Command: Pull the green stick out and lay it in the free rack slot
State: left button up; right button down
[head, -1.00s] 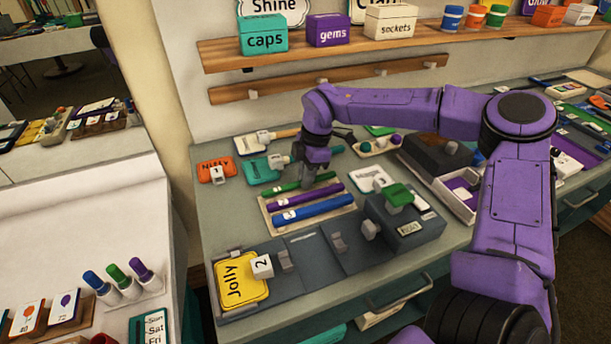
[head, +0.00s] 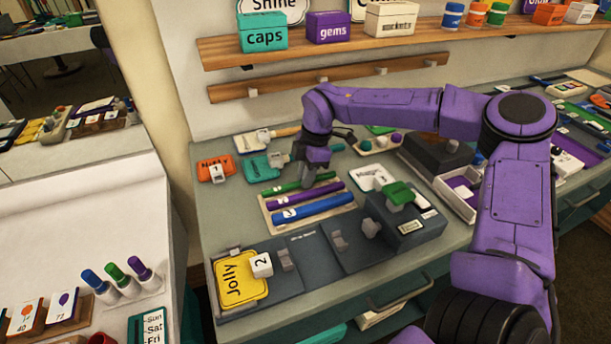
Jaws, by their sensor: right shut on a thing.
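The green stick (head: 284,188) lies along the far edge of the pale rack (head: 268,217), roughly parallel to the other sticks. I cannot tell whether it rests in the far slot or is just above it. A purple stick (head: 300,196) and a blue stick (head: 310,209) lie in the rack's nearer slots. My right gripper (head: 309,183) points down over the rack's far side and is shut on the green stick, hiding part of it. My left gripper is not in view.
A dark unit with a green knob (head: 398,193) stands right of the rack. A yellow Jolly card (head: 240,280) lies in front. An orange tag (head: 214,169) and a teal tag (head: 262,168) lie behind left. A wooden rail (head: 330,79) runs along the wall.

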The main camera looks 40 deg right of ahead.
jog(key=c, duration=1)
grip_release()
jog(key=shift+c, duration=0.2)
jog(key=c, duration=0.3)
jog(key=shift+r+p, duration=2.75)
jog(key=shift+r, duration=1.3)
